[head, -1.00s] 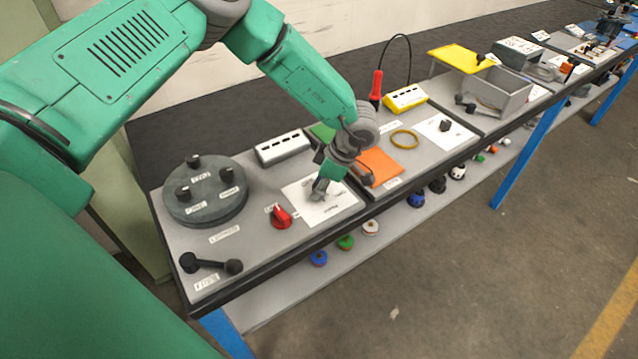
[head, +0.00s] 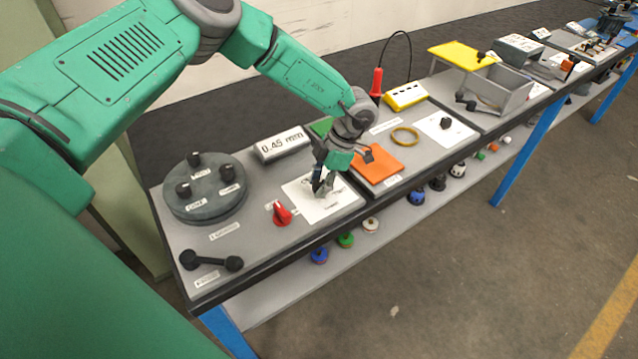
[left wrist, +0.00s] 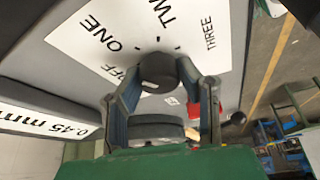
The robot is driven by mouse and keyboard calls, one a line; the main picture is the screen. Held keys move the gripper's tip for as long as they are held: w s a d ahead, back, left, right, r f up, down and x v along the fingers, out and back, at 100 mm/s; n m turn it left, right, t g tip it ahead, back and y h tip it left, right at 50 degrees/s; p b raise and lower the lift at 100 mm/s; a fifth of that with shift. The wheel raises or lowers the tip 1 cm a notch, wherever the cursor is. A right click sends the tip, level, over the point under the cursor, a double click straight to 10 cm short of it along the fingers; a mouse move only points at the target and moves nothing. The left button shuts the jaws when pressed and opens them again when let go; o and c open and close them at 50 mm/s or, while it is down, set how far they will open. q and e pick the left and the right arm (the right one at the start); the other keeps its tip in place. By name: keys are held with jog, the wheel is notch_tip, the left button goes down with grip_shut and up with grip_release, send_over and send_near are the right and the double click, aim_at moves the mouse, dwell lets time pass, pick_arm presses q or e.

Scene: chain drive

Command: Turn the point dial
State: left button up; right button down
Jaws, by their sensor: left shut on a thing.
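The point dial is a dark round knob (left wrist: 157,70) on a white plate (head: 343,201). In the left wrist view the plate carries the words OFF, ONE, TWO and THREE with tick marks around the knob. My left gripper (head: 322,182) is down at the plate, its two fingers (left wrist: 160,80) on either side of the knob and shut on it. In the head view the fingers mostly hide the knob. The knob's pointer cannot be made out. My right gripper is in neither view.
A grey display box (head: 283,146) reading 0.45 stands behind the plate. A red knob (head: 281,213) is at its left, an orange plate (head: 377,164) at its right. A dark round disc (head: 204,188) with several posts and a black handle (head: 211,262) lie farther left.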

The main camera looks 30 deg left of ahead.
pick_arm(q)
jog(key=shift+w, duration=0.2)
jog(key=o, duration=1.1)
jog(key=shift+o, duration=0.2)
jog(key=shift+w+d+r, duration=0.1)
jog(key=shift+r, duration=0.25)
jog(key=v, duration=1.1)
jog(key=shift+w, duration=0.15)
